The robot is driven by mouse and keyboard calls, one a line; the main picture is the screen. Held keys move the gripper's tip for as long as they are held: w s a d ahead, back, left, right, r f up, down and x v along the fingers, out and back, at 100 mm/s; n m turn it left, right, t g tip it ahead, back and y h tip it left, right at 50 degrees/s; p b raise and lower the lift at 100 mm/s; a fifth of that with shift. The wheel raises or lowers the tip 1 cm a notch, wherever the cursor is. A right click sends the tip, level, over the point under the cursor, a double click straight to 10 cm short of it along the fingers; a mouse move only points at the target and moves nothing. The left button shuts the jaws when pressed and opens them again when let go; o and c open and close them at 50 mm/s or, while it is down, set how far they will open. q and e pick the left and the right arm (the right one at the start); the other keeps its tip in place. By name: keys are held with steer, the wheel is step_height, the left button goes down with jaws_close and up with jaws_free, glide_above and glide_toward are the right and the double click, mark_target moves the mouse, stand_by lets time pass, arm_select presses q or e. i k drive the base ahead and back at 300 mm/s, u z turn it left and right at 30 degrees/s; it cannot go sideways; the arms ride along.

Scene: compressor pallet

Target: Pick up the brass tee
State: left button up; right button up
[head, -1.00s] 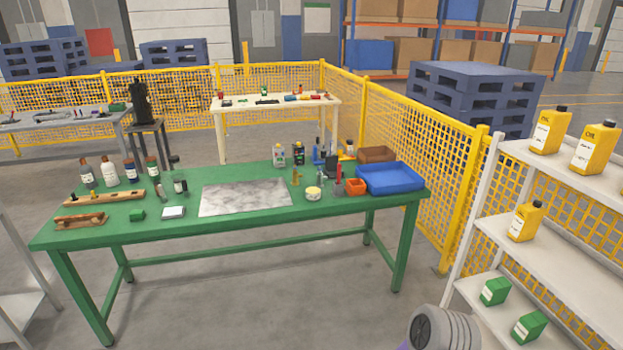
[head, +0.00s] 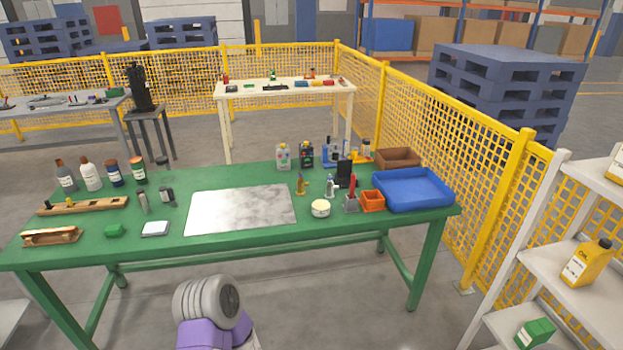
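A small brass-coloured fitting (head: 301,184), which looks like the brass tee, stands on the green workbench (head: 340,225). It is just right of the grey metal plate (head: 240,208), near the plate's far right corner. It is small in the picture, so its exact shape is hard to make out. Neither of my grippers is in view. A grey and purple link of my own arm shows at the bottom, in front of the bench.
Right of the fitting are a round tin (head: 320,208), an orange bin (head: 372,201) and a blue tray (head: 412,188). Bottles (head: 91,175) and a wooden rack (head: 83,204) stand at the left. A white shelf (head: 560,255) is at the right. The metal plate is bare.

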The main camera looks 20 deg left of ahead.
mark_target(301, 186)
steer(key=u, duration=0.55)
steer(key=i, duration=0.85)
steer(key=u, duration=0.75)
